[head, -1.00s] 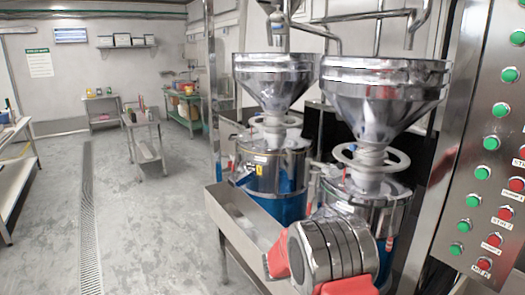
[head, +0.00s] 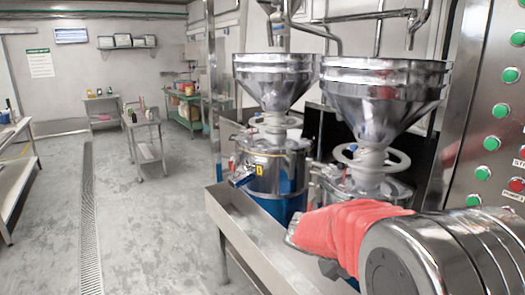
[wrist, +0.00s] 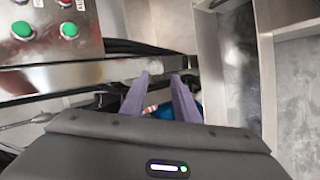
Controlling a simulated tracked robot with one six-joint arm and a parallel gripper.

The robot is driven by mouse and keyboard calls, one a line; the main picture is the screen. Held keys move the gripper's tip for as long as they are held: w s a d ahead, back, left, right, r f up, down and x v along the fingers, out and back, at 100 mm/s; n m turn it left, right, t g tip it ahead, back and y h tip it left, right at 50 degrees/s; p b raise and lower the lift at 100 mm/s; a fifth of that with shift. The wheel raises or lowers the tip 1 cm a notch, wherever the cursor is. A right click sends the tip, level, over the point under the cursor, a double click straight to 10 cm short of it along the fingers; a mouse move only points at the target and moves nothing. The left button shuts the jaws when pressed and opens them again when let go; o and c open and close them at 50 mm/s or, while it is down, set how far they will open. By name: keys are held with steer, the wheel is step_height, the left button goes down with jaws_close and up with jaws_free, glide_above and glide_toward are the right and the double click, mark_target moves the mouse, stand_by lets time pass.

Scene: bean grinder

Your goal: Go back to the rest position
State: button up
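My gripper (wrist: 159,80) shows in the wrist view as two purple fingers with a clear gap between them. It is open and nothing is held. Past the fingers are a metal edge and a small blue patch, partly hidden. In the head view my red-covered arm with its metal joint reaches across the lower right, in front of the grinders. I cannot make out the gripper fingers there.
Two grinders with steel funnels, the left (head: 275,80) and the right (head: 385,95), stand behind a metal trough (head: 245,225). A button panel (head: 475,100) is at right; buttons also show in the wrist view (wrist: 45,50).

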steer(key=s+a+r+t+y, duration=0.1)
steer(key=s+a+r+y, duration=0.1)
steer(key=s, duration=0.5)
steer(key=s+a+r+t+y, duration=0.1)
steer(key=s+a+r+y, duration=0.1)
steer(key=s+a+y, duration=0.3)
steer(key=s+a+r+m+t+y, duration=0.1)
steer(key=s+a+r+t+y, duration=0.1)
steer(key=s+a, duration=0.4)
steer(key=shift+s+y, duration=0.7)
steer(key=shift+s, duration=1.75)
steer(key=shift+a+r, duration=0.1)
